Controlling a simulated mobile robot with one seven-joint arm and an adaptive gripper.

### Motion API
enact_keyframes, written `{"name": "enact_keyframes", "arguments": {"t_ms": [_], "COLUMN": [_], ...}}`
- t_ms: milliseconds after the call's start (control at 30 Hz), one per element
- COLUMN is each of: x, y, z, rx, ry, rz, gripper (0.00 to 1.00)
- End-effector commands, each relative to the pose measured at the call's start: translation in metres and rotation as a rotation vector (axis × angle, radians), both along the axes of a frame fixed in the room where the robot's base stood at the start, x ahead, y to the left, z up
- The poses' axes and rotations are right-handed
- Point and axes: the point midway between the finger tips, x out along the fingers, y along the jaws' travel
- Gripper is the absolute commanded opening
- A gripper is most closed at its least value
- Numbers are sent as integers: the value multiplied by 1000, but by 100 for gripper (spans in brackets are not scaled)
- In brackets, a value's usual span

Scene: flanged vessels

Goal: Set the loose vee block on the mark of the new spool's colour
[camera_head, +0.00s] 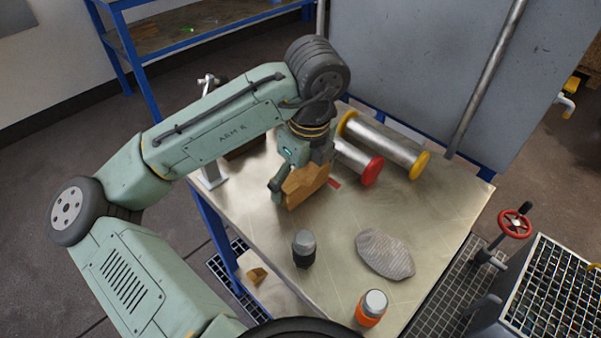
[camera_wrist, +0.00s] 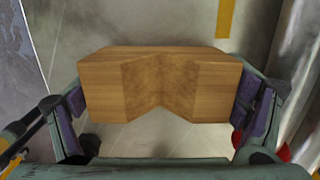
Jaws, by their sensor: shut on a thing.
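A wooden vee block (camera_head: 307,188) is between the fingers of my gripper (camera_head: 296,168), over the steel table. In the wrist view the block (camera_wrist: 110,88) spans the jaws, its vee notch towards the bottom of the picture, with a purple pad at each end. I cannot tell whether it touches the table. A red mark (camera_head: 335,183) lies just right of the block. A yellow strip (camera_wrist: 225,18) shows beyond the block in the wrist view. A spool with yellow flanges (camera_head: 388,146) and one with a red flange (camera_head: 372,171) lie behind; my gripper partly hides the red-flanged one.
On the table (camera_head: 455,205) stand a dark grey-capped bottle (camera_head: 304,250) and an orange grey-capped one (camera_head: 371,309). A grey panel (camera_head: 420,75) rises behind. A red handwheel (camera_head: 514,223) stands off the right edge.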

Motion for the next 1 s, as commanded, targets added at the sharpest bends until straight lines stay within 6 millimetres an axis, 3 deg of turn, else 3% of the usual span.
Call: {"name": "enact_keyframes", "arguments": {"t_ms": [867,900,1000], "x": [0,0,0], "y": [0,0,0], "z": [-7,-8,-7], "rx": [-1,-1,-1], "ry": [1,1,1], "rz": [0,0,0], "gripper": [60,92,98]}}
